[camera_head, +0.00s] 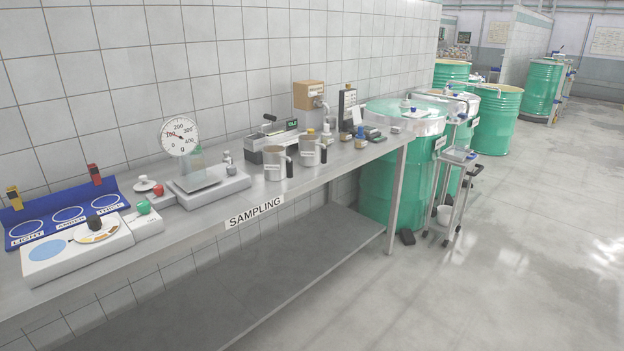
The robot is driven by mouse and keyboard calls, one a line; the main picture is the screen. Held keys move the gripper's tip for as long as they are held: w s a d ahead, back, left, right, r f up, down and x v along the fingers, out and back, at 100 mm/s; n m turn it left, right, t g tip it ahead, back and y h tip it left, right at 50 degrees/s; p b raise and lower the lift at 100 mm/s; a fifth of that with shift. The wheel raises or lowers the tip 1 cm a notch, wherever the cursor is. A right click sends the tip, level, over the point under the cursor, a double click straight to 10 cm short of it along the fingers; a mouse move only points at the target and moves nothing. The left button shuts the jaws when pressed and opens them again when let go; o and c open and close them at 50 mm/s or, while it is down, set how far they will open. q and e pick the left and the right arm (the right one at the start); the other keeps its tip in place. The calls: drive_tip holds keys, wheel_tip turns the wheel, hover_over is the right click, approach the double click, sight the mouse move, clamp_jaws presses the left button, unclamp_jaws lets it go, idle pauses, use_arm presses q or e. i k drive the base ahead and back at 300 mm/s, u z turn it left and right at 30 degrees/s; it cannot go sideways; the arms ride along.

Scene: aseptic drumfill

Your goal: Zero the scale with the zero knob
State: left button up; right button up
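The scale stands on the steel bench, with a round white dial (180,136) above a grey base (215,190) and a flat metal pan (197,180). The dial's red needle appears to point left; its exact reading is too small to tell. A red knob (158,190) sits on a small grey block at the scale's left side. A small metal piece (229,166) stands at the right of the base. No label shows which part is the zero knob. Neither of my grippers is in view.
A green knob (144,207) sits on a white unit left of the scale, near a blue sorting board (68,208). Two metal jugs, one marked here (275,166), stand right of the scale. The bench front edge carries a SAMPLING label (255,212). Green drums (497,120) stand beyond.

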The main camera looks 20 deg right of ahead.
sight(231, 170)
drive_tip(key=z, duration=0.8)
drive_tip(key=k, duration=0.15)
drive_tip(key=u, duration=1.65)
drive_tip(key=i, duration=0.95)
drive_tip(key=z, duration=0.65)
drive_tip(key=i, duration=0.8)
drive_tip(key=z, duration=0.85)
